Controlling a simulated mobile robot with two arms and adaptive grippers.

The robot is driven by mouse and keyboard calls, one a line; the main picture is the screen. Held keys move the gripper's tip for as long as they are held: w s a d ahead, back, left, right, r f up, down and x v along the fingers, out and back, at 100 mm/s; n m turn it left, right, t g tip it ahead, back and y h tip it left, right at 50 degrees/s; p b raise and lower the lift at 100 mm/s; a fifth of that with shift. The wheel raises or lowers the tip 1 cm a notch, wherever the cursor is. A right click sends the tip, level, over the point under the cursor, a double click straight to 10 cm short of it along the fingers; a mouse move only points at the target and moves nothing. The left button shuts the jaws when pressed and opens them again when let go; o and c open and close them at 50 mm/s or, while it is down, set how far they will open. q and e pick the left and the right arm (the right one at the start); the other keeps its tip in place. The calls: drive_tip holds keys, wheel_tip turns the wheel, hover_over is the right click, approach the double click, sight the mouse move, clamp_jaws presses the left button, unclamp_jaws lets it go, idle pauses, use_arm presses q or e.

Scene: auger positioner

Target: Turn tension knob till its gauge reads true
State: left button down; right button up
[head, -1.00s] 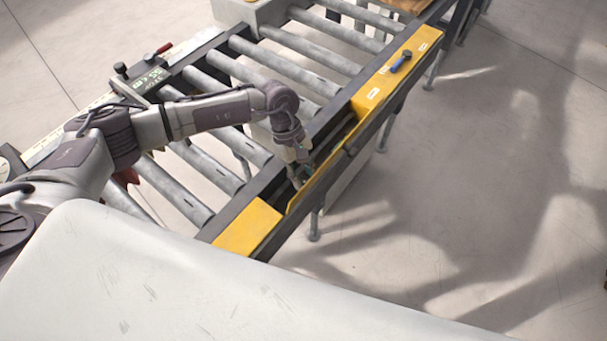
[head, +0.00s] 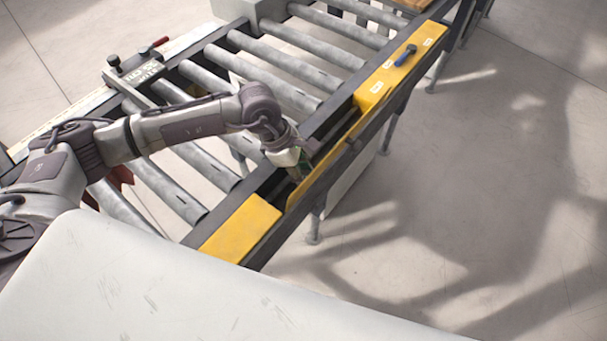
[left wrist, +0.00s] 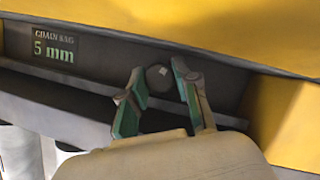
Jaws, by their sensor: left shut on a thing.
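A dark round knob (left wrist: 157,76) with a small pale mark sits in the channel in the left wrist view, between the green-padded fingers of my left gripper (left wrist: 160,88). The fingers are shut on its sides. A dark gauge label (left wrist: 54,46) on the channel wall at upper left reads "CHAIN SAG 5 mm". In the head view my left gripper (head: 297,173) reaches into the gap in the yellow side guard, and the knob is hidden there. My right gripper is not in view.
Yellow guards (head: 238,228) flank the gap, with another yellow panel (left wrist: 185,22) above the fingers. A blue-handled tool (head: 405,55) lies on the far guard. Grey rollers (head: 277,68) fill the conveyor. Open floor (head: 500,200) lies to the right.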

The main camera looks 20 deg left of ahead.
use_arm(q)
drive_tip(key=shift+n+t, duration=0.3)
drive_tip(key=shift+n, duration=0.4)
drive_tip(key=c, duration=0.9)
unclamp_jaws()
drive_tip(key=shift+b, duration=0.3)
drive_tip(key=shift+o, duration=0.2)
drive_tip(key=v, duration=0.8)
